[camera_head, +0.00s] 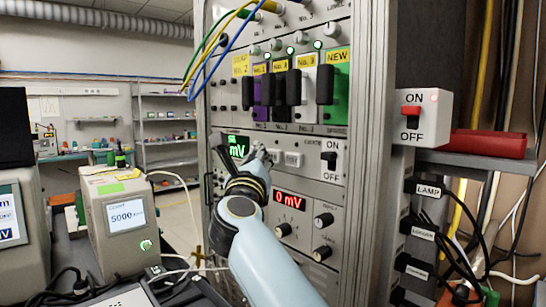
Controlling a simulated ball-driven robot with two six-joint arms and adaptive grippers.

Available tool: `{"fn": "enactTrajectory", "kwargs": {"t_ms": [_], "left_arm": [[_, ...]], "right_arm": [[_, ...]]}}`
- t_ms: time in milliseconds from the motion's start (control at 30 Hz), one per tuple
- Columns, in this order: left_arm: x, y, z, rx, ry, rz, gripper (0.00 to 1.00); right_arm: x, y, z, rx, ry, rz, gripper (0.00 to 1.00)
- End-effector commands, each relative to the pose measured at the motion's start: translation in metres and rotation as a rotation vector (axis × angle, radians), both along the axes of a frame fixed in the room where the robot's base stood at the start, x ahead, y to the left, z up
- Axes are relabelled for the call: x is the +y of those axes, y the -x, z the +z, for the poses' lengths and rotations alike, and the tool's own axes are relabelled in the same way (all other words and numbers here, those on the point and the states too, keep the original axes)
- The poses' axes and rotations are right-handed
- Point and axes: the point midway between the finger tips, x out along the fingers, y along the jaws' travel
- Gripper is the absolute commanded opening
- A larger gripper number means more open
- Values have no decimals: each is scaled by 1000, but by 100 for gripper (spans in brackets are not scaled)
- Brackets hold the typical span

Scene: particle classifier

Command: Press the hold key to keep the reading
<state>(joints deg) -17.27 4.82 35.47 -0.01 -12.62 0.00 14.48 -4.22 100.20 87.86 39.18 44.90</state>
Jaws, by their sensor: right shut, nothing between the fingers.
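A rack panel (315,178) carries a green mV display (237,147), partly covered by my right gripper. A small pale key with a dark, unreadable label (293,159) is just right of the gripper; I cannot tell whether it is the hold key. My right gripper (262,155) is shut and empty, its tips at the panel between the display and this key. I cannot tell whether the tips touch the panel. My left gripper is not in view.
An ON/OFF switch (329,161) is right of the labelled key. Below is a red mV display (289,201) with knobs. Above are slider modules and hanging cables (213,55). A meter (125,220) reading 5000 stands at left.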

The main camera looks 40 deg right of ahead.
Motion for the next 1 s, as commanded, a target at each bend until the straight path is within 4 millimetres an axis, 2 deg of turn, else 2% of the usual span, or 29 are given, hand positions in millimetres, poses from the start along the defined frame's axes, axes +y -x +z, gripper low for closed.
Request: {"fn": "enactTrajectory", "kwargs": {"t_ms": [1000], "left_arm": [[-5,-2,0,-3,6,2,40]], "right_arm": [[0,0,0,1,1,0,0]]}}
